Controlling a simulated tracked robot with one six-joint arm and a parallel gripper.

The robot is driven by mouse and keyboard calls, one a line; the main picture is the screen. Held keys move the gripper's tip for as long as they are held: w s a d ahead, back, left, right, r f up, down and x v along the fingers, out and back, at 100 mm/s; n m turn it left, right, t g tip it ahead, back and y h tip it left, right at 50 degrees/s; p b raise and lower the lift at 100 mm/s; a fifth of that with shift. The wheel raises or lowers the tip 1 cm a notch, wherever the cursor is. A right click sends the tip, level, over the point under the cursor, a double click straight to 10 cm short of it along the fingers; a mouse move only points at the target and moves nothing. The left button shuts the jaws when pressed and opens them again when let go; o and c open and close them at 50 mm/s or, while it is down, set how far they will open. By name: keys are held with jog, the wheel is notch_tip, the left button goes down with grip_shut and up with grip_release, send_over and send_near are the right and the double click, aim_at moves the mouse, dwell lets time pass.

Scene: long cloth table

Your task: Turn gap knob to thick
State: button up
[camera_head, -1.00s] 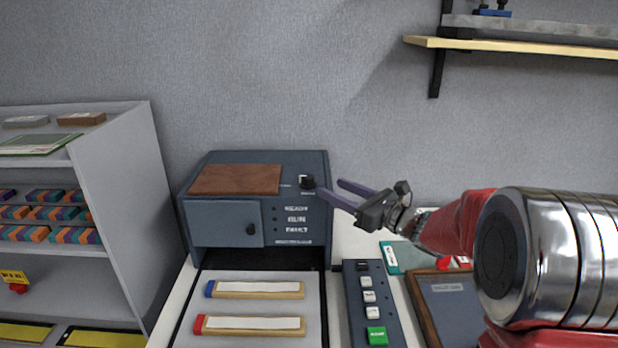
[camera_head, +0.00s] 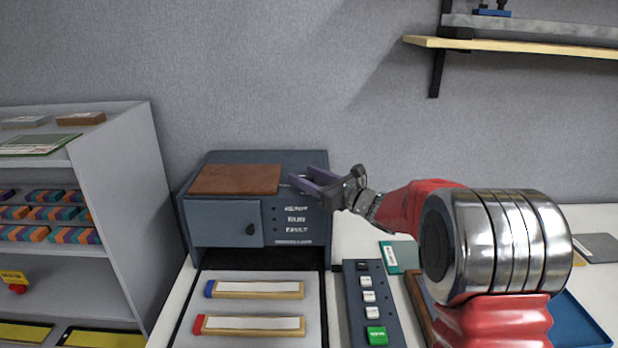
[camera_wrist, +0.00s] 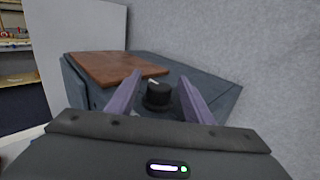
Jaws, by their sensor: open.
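The gap knob (camera_wrist: 159,94) is a black round knob with a pale pointer mark, on the top of a dark blue-grey machine (camera_head: 222,222). In the wrist view it sits between the two purple fingers of my gripper (camera_wrist: 160,92), with a gap showing on each side. In the head view my gripper (camera_head: 302,178) is over the machine's top right part and hides the knob. My gripper is open and holds nothing. Any thick or thin marking beside the knob is too small to read.
A brown panel (camera_head: 235,179) lies on the machine top, left of the knob. A button strip (camera_head: 352,290) and a tray with two strips (camera_head: 255,308) are in front. A grey shelf unit (camera_head: 120,190) stands at left. A wall shelf (camera_head: 520,45) hangs upper right.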

jog(key=shift+c, duration=0.5)
jog(key=c, duration=0.9)
jog(key=shift+d, duration=0.2)
jog(key=shift+c, duration=0.2)
jog(key=shift+a+n+g+y, duration=0.1)
jog(key=shift+n+g+y, duration=0.3)
jog(key=shift+g, duration=0.1)
jog(key=shift+n+g+y, duration=1.4)
jog(key=shift+n+g, duration=0.2)
jog(key=shift+g, duration=0.5)
jog(key=shift+n+g+y, duration=0.6)
jog(key=shift+n+g, duration=0.8)
jog(key=shift+g, duration=0.7)
jog(key=shift+n+g, duration=0.3)
jog(key=shift+g, duration=0.1)
jog(key=shift+a+r+n+g, duration=0.15)
jog(key=shift+n+g, duration=1.45)
jog(key=shift+g, duration=1)
